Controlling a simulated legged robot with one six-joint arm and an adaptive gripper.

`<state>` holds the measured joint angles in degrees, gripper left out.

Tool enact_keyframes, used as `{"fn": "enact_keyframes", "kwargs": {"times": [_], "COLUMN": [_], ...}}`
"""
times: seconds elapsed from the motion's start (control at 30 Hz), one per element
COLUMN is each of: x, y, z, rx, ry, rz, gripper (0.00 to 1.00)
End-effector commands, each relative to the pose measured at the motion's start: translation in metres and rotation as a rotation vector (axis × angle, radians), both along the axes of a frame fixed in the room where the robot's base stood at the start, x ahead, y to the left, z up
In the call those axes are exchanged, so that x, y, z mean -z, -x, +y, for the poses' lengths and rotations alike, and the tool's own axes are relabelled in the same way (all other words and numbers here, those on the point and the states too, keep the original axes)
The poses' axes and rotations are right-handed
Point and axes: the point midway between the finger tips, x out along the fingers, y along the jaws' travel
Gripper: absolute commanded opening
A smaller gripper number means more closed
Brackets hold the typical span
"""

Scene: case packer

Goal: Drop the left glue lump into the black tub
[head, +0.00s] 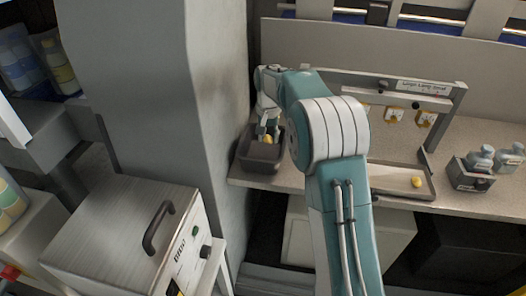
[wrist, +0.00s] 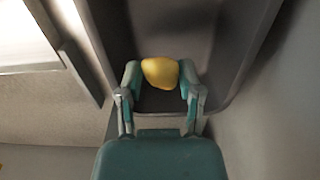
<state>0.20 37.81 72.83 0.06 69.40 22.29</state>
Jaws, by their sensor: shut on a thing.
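My gripper (head: 268,132) is over the black tub (head: 258,164) at the left end of the bench. In the wrist view my gripper (wrist: 160,78) is shut on a yellow glue lump (wrist: 160,72), with a finger on each side of it. The held lump also shows in the head view (head: 267,139), partly hidden by the fingers. The tub's dark walls (wrist: 232,62) surround the lump in the wrist view. Whether the lump touches the tub floor I cannot tell. Another yellow lump (head: 417,181) lies in a shallow tray at the right.
The shallow tray (head: 385,190) lies partly behind my arm. A grey frame (head: 392,80) with several yellow-tagged items stands behind it. A small bin (head: 462,176) with bottles is at the right. A grey column (head: 215,120) rises close to the tub's left.

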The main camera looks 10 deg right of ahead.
Motion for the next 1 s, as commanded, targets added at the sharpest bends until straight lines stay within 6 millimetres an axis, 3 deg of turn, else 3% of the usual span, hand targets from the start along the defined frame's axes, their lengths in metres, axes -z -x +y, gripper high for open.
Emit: {"fn": "enact_keyframes", "kwargs": {"times": [0.17,0.2,0.27,0.3,0.73,0.87,1.0], "x": [0.0,0.0,0.0,0.0,-0.003,-0.019,-0.048], "y": [0.0,0.0,0.0,0.0,-0.001,-0.001,-0.002], "z": [0.001,0.001,0.002,0.002,0.001,0.002,0.003], "rx": [0.0,0.0,0.0,0.0,0.0,0.0,-0.001], "ry": [0.001,0.001,0.001,0.001,0.001,0.002,0.002], "rz": [-0.001,-0.001,-0.001,-0.001,-0.002,-0.005,-0.006], "gripper": [0.26,0.56,0.83,0.87,0.87,0.87,0.87]}}
